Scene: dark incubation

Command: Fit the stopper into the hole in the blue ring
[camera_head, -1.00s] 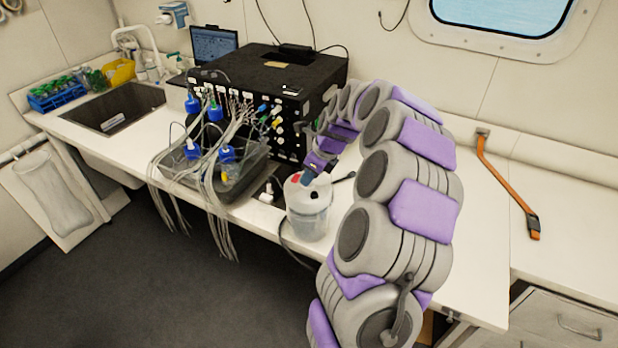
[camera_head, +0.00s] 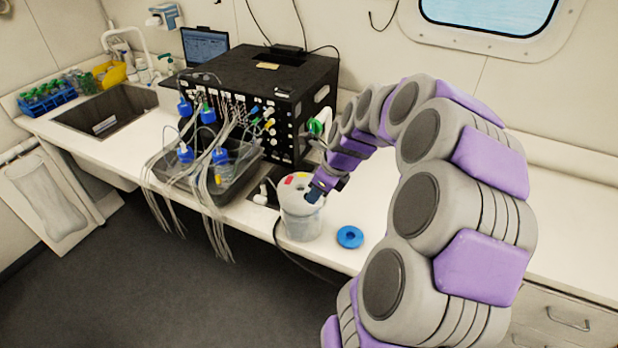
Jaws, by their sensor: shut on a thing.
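The blue ring (camera_head: 350,237) lies flat on the white counter near its front edge, with a hole in its middle.
A black tray (camera_head: 237,175) with blue-capped bottles and many tubes stands left of the jar. A black instrument box (camera_head: 265,85) stands behind. The sink (camera_head: 105,110) is far left. The counter around the ring is clear.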

